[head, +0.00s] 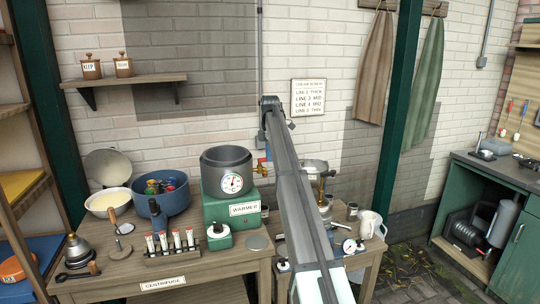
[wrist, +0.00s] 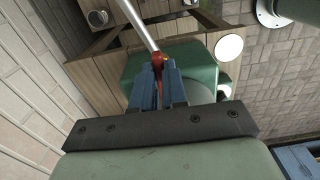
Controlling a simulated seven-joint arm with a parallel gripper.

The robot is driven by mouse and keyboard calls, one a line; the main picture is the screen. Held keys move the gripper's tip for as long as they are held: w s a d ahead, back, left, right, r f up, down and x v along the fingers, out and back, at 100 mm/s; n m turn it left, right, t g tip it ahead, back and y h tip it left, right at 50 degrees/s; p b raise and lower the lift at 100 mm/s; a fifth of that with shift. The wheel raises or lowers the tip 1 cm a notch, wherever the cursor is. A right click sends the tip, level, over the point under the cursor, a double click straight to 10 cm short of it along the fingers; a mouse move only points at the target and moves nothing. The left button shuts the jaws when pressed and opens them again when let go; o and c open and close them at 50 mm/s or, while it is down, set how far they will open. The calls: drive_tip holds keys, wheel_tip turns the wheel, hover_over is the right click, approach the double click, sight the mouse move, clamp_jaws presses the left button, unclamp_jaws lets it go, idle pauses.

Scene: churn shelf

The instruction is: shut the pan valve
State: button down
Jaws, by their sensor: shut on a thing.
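The pan valve shows in the wrist view as a red lever (wrist: 157,66) with a brass fitting (wrist: 194,62) at the end of a pale pipe (wrist: 145,28). My gripper (wrist: 172,85) has its blue fingers shut on the red lever, which runs down between them. In the head view the valve (head: 262,166) is a small yellow and red spot just right of the dark pan (head: 226,160), partly hidden by my arm. The pan has a round dial and sits on the green warmer (head: 222,211). The lever's exact angle is hard to tell.
A blue bowl (head: 177,199), a cream-filled bowl (head: 110,203) and a rack of tubes (head: 171,247) stand left of the warmer. A white jug (head: 371,224) and brass-topped apparatus stand right of my arm. The brick wall is close behind.

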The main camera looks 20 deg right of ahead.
sight(262, 159)
drive_tip(key=shift+s, duration=0.1)
drive_tip(key=s+a+m, duration=0.1)
drive_tip(key=m, duration=0.3)
drive_tip(key=s+m, duration=0.1)
drive_tip(key=m, duration=0.3)
drive_tip(key=s+a+m, duration=0.1)
drive_tip(key=m, duration=0.4)
drive_tip(key=shift+s+a, duration=0.35)
drive_tip(key=shift+s, duration=0.05)
drive_tip(key=shift+s+a+m, duration=0.1)
drive_tip(key=shift+a+m, duration=0.35)
drive_tip(key=shift+m, duration=0.7)
drive_tip(key=shift+s+a+m, duration=0.1)
drive_tip(key=shift+a+m, duration=0.3)
drive_tip(key=shift+m, duration=0.75)
drive_tip(key=c, duration=1.2)
unclamp_jaws()
drive_tip(key=shift+o, duration=0.2)
drive_tip(key=shift+r, duration=0.1)
